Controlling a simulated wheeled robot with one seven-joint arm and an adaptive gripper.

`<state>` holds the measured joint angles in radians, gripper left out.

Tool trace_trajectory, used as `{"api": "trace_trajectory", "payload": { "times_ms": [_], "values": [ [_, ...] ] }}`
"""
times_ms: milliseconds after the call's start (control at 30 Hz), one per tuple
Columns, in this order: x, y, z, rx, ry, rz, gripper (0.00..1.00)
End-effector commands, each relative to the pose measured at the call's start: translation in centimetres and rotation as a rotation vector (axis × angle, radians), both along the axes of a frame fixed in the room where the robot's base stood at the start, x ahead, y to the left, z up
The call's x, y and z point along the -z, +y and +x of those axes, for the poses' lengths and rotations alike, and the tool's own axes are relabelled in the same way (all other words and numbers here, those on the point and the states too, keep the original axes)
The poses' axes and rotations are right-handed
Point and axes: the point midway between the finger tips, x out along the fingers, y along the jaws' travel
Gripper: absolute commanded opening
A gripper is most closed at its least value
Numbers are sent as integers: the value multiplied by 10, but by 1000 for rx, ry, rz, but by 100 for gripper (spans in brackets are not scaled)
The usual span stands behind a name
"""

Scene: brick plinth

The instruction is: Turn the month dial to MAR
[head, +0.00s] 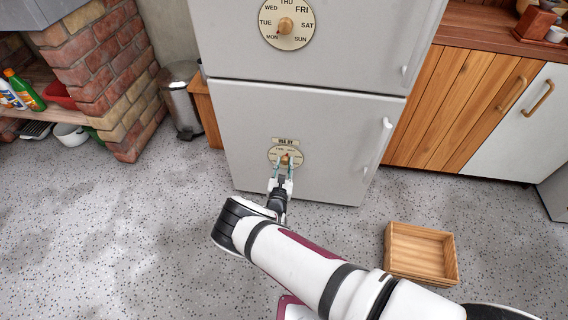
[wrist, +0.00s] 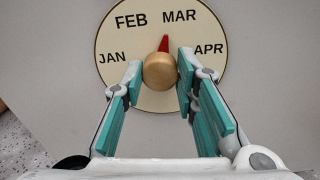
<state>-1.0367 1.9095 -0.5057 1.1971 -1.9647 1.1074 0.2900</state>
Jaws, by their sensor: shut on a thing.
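The month dial is a round cream disc (wrist: 112,40) on the lower grey door, marked JAN, FEB, MAR and APR. It also shows low on the door in the head view (head: 272,155). Its round brass knob (wrist: 160,72) carries a red pointer (wrist: 164,43). The pointer aims nearly straight up, between FEB and MAR and closer to MAR. My gripper (head: 283,170) reaches the dial from below, its teal-padded fingers on either side of the knob, shut on it. The lower part of the dial is partly hidden by the fingers in the wrist view.
A weekday dial (head: 299,34) is on the upper door, its red pointer near MON. A white handle (head: 386,137) is on the lower door's right side. A wooden crate (head: 393,264) lies on the floor at right. A metal bin (head: 181,98) stands left; the left floor is clear.

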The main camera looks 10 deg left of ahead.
Motion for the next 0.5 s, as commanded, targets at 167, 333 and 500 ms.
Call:
{"api": "trace_trajectory", "payload": {
  "times_ms": [167, 333, 500],
  "values": [
    [1, -1, 0, 1, -2, 91, 0],
    [1, -1, 0, 2, -3, 146, 0],
    [1, -1, 0, 1, -3, 171, 0]
  ]
}}
